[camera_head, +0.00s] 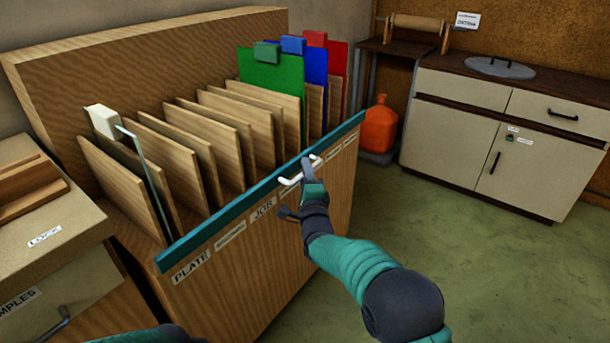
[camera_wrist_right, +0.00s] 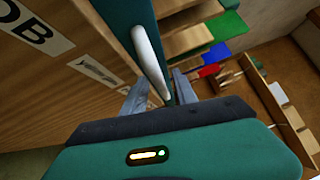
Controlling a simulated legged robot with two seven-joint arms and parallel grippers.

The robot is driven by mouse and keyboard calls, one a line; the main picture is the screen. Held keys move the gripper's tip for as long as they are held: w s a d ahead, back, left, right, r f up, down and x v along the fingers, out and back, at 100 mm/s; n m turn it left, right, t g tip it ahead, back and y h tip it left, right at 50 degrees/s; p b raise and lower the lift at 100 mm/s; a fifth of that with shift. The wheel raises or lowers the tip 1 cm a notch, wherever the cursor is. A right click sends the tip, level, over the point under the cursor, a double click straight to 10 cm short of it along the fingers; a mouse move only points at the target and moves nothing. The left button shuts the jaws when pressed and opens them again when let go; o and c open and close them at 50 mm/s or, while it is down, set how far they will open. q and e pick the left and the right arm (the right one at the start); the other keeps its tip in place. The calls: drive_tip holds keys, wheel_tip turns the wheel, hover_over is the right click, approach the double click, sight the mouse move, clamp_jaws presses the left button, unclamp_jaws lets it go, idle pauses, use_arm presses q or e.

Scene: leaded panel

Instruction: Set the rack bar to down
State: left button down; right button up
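The teal rack bar (camera_head: 225,217) runs along the top front edge of the wooden divider rack (camera_head: 320,220). A white handle (camera_head: 293,180) is fixed to the bar near its middle. My right gripper (camera_head: 306,168) is at the right part of the handle. In the right wrist view, the fingers (camera_wrist_right: 160,92) are apart, with the near end of the white handle (camera_wrist_right: 150,62) and the teal bar (camera_wrist_right: 115,15) between or just beyond them. Contact cannot be told. My left gripper is out of view; only a piece of my left arm shows at the bottom edge.
Wooden dividers (camera_head: 180,165) stand in the rack, with green (camera_head: 275,85), blue and red panels at the back. The green floor (camera_head: 480,260) is clear.

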clamp_jaws()
idle(1.4)
